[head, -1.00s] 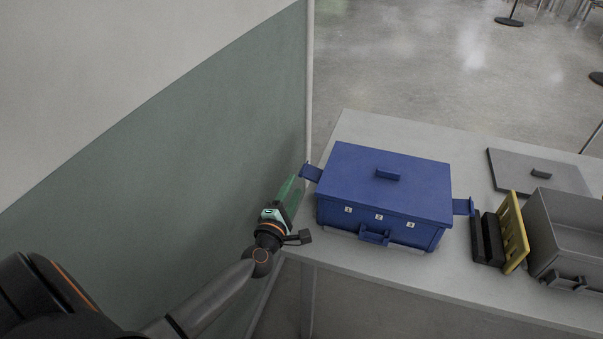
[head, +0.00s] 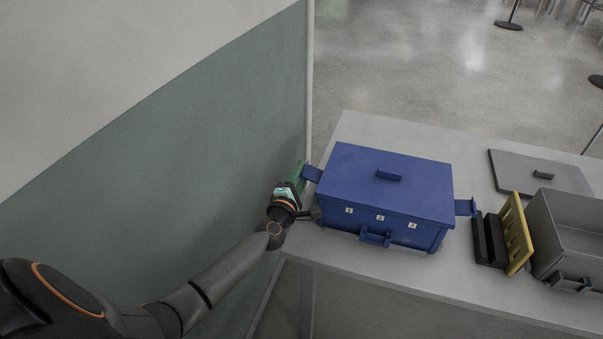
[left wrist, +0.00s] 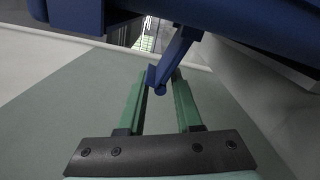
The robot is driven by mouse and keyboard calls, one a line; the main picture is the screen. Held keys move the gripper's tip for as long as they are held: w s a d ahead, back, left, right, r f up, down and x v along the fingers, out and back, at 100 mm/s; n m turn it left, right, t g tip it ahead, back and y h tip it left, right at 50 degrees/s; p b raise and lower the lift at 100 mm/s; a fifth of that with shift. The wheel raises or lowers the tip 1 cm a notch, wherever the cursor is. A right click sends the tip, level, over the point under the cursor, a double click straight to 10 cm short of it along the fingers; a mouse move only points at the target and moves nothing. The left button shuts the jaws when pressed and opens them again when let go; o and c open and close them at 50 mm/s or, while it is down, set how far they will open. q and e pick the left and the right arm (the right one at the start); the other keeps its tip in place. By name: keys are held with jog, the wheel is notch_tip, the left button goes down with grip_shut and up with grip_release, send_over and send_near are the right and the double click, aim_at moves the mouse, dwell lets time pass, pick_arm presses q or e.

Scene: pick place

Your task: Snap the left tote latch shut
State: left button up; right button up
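The closed blue tote (head: 385,188) stands on the table with its lid on. Its left latch (head: 312,173) sticks out sideways from the left end, open. My left gripper (head: 299,174) is at that latch, beside the tote's left end. In the left wrist view the latch (left wrist: 180,50) comes down from the tote (left wrist: 245,22), and its lower end lies between the tips of my two green fingers (left wrist: 160,76). The fingers are apart; whether either touches the latch I cannot tell. The right latch (head: 465,207) also sticks out. My right gripper is out of view.
A grey-green wall panel (head: 190,150) stands close on the left. Right of the tote are black blocks (head: 489,240), a yellow slotted piece (head: 515,235), an open grey tote (head: 574,225) and a grey lid (head: 540,172). The table's (head: 400,275) front strip is clear.

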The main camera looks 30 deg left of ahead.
pick_arm(q)
jog(key=c, duration=0.4)
grip_shut()
jog(key=shift+d, duration=0.1)
